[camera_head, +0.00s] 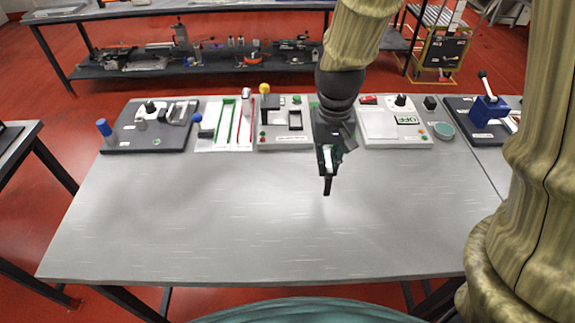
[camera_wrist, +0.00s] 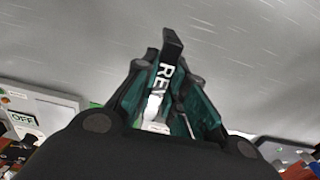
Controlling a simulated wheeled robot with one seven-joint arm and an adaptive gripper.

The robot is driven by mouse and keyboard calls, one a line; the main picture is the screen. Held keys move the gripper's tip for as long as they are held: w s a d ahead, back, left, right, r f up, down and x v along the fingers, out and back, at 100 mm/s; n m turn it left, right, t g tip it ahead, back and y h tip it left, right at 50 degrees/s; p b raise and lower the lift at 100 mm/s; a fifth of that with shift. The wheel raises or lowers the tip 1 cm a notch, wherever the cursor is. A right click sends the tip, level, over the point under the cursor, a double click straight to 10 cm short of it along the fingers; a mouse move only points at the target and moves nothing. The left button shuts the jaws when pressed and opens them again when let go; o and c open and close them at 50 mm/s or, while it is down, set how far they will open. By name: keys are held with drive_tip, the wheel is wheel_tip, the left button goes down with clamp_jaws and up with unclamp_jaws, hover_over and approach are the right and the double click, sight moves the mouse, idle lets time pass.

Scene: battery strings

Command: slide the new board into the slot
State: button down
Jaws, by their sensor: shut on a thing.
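My gripper (camera_head: 328,160) is above the middle of the grey table, in front of the row of panels. It is shut on a narrow board (camera_wrist: 166,72) with a black end and white "REV" lettering. In the wrist view the board stands between the teal fingers of my gripper (camera_wrist: 165,100). In the head view the board's dark end (camera_head: 327,186) points down, clear of the panels. I cannot tell for sure which opening is the slot. A white panel (camera_head: 205,140) with green and red rails stands left of my gripper.
The grey table (camera_head: 250,220) is bare in front. Along its back are a dark panel with a blue knob (camera_head: 140,140), a white panel with a dark square (camera_head: 285,140), a panel marked OFF (camera_head: 385,128) and a blue lever device (camera_head: 487,110).

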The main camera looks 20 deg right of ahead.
drive_tip(key=shift+w+d+f+p, duration=0.1)
drive_tip(key=shift+w+f+p, duration=0.8)
drive_tip(key=shift+w, duration=1.25)
drive_tip(key=shift+w+a+f+p, duration=0.1)
drive_tip(key=shift+w+f+p, duration=0.8)
drive_tip(key=shift+w, duration=1.3)
drive_tip(key=shift+w+d+f+p, duration=0.1)
drive_tip(key=shift+w+f+p, duration=0.8)
drive_tip(key=shift+w, duration=1.25)
drive_tip(key=shift+f, duration=0.15)
drive_tip(key=c, duration=1.5)
unclamp_jaws()
drive_tip(key=shift+o, duration=0.2)
